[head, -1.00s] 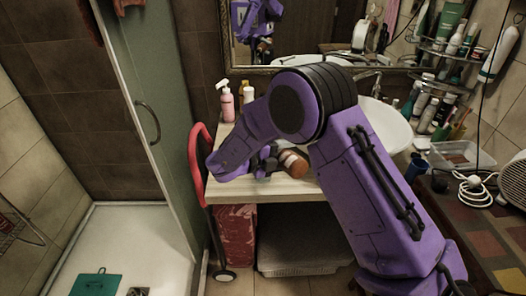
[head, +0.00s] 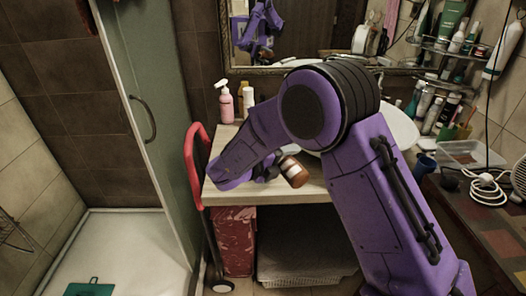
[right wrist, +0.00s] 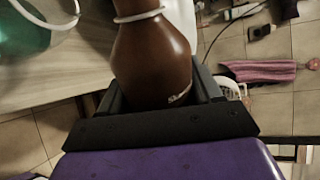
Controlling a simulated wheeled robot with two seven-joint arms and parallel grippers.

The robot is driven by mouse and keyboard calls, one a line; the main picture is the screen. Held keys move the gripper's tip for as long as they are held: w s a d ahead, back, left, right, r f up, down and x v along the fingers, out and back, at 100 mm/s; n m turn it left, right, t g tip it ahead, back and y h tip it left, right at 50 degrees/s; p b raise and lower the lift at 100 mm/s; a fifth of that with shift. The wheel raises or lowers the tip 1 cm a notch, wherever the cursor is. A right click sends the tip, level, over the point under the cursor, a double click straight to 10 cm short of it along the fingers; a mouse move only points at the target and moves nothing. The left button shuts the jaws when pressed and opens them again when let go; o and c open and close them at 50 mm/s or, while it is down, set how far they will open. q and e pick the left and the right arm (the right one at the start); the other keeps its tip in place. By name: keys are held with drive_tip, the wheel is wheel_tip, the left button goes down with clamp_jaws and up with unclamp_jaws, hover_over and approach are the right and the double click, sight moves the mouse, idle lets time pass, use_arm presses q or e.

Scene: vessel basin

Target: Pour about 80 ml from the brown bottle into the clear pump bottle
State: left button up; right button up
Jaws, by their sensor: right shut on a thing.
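The brown bottle (head: 295,174) is tilted in my right gripper (head: 266,174), near the front edge of the light counter (head: 310,190) in the head view. In the right wrist view the brown bottle (right wrist: 152,58) fills the space between the dark jaws (right wrist: 163,100), with a pale ring around its narrow part. Its mouth is out of that view. A see-through green thing (right wrist: 20,38) with a pale curved rim is at the left of the wrist view; I cannot tell whether it is the clear pump bottle. No clear pump bottle is identifiable in the head view. My left gripper is not seen.
A pink pump bottle (head: 226,104) and a white bottle (head: 247,98) stand at the counter's back left. The basin (head: 400,128) is behind my right arm. A red-handled cart (head: 192,165) stands at the counter's left end.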

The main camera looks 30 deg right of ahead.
idle(0.5)
